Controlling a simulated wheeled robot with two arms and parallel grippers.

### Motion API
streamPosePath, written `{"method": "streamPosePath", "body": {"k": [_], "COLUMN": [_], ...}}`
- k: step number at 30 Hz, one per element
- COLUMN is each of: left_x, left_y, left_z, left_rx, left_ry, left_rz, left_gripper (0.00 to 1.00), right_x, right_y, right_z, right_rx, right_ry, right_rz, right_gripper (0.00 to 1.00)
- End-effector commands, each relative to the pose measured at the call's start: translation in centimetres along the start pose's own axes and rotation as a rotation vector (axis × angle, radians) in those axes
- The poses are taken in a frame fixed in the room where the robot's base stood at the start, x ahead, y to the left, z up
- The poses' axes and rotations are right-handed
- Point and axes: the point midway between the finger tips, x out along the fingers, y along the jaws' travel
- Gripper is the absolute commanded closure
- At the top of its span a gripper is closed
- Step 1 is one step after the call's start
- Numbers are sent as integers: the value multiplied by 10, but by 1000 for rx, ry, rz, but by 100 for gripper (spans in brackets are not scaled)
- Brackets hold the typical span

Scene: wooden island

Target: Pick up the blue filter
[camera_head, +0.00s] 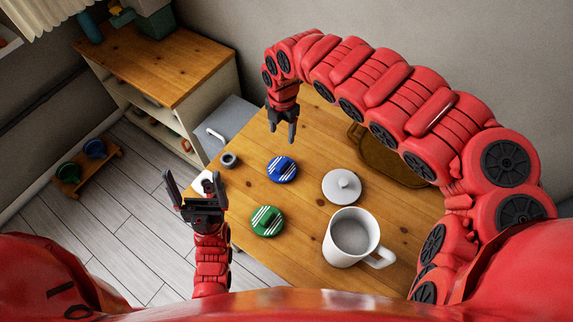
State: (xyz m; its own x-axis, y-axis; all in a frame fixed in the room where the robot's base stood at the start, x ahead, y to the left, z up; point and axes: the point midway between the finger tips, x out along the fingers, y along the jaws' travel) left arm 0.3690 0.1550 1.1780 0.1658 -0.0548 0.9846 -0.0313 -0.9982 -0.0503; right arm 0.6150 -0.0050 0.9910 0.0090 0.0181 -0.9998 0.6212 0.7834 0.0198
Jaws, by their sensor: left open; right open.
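The blue filter (282,169) is a round blue disc with white stripes and a dark ridge on top. It lies flat on the wooden island (308,245). My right gripper (281,137) reaches in over the far side of the island, points downward and is open and empty, a short way beyond the blue filter and apart from it in the picture. My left gripper (190,185) is open and empty with its fingers pointing up, at the island's left edge, left of the blue filter.
A green striped disc (267,221) lies nearer than the blue filter. A white lid (342,186) and a white mug (349,238) stand to the right. A small grey cup (229,160) is to the left. A brown tray (387,160) lies behind, under my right arm.

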Motion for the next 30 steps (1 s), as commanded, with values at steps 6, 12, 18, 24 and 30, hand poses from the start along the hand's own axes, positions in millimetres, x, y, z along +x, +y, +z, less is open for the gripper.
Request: {"method": "streamPosePath", "body": {"k": [6,12,18,24,30], "left_x": [-24,-15,-13,-12,-5], "left_y": [1,1,1,1,0], "left_z": [4,2,2,2,1], "left_rx": [0,0,0,0,0], "left_ry": [-1,0,0,0,0], "left_rz": [0,0,0,0,0], "left_gripper": [6,6,6,6,6], "right_x": [37,79,110,122,139], "right_y": [-8,-8,-6,-7,-3], "right_z": [-2,-3,-1,0,-4], "right_rx": [-13,-12,-10,-11,-11], "right_ry": [4,4,1,-1,4], "right_rz": [-28,-27,-19,-21,-20], "right_gripper": [35,35,35,35,35]}}
